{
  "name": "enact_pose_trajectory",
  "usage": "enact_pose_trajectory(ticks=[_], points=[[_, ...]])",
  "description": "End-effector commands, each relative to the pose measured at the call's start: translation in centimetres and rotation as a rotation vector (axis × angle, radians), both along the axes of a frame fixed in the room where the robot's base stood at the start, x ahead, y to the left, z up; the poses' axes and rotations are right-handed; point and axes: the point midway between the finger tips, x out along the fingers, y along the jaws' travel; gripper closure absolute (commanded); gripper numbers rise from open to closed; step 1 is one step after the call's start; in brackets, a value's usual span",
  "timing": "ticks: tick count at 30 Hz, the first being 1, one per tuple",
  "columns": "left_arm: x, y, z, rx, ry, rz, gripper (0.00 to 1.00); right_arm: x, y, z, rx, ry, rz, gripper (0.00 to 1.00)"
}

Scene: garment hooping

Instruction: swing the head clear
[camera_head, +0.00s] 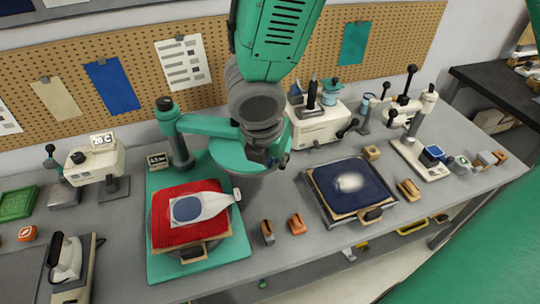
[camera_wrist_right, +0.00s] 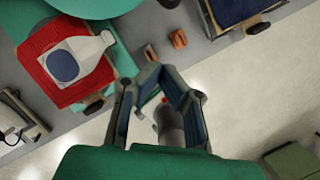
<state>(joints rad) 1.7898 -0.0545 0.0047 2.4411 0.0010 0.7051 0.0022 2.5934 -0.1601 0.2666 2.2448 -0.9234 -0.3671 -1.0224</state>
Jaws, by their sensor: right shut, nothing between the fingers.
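The green swing head has a post (camera_head: 178,140), a green arm (camera_head: 207,126) and a round green plate (camera_head: 225,160) with a grey underside. The plate stands behind and right of the red garment (camera_head: 168,220), which lies uncovered on a green mat (camera_head: 165,268). A white bottle-shaped piece with a blue oval (camera_head: 187,208) lies on the garment; it also shows in the right wrist view (camera_wrist_right: 65,65). My right gripper (camera_head: 264,155) overlaps the plate's right part in the head view; contact cannot be told. Its fingers (camera_wrist_right: 165,75) are shut and empty. My left gripper is not in view.
A dark blue padded board (camera_head: 335,190) lies to the right. Small orange-brown blocks (camera_head: 297,224) stand between it and the garment. A white machine (camera_head: 320,125) stands behind, below a pegboard (camera_head: 140,75). Open floor (camera_wrist_right: 235,85) lies before the table.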

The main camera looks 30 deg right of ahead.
Motion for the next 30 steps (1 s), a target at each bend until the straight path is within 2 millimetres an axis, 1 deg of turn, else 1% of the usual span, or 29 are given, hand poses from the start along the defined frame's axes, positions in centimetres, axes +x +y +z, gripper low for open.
enact_pose_trajectory(ticks=[1,6,8,9,12,16,30], points=[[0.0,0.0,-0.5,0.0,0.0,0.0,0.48,0.1,-0.3,-1.4,-0.004,0.004,0.0,1.0],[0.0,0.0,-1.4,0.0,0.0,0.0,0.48,0.7,-1.2,-4.9,-0.003,0.003,0.0,1.0],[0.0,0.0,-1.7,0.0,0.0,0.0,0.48,0.9,-1.5,-6.0,-0.003,0.002,-0.001,1.0],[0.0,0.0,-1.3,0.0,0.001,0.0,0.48,1.5,-2.1,-5.7,0.002,-0.001,-0.006,1.0],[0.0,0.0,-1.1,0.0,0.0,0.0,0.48,2.3,-3.2,-5.8,0.002,0.0,-0.005,1.0],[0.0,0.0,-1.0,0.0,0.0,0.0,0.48,3.0,-4.2,-6.0,0.003,-0.001,-0.004,1.0],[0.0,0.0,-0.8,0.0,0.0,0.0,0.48,3.4,-4.7,-6.1,0.002,0.0,0.002,1.0]])
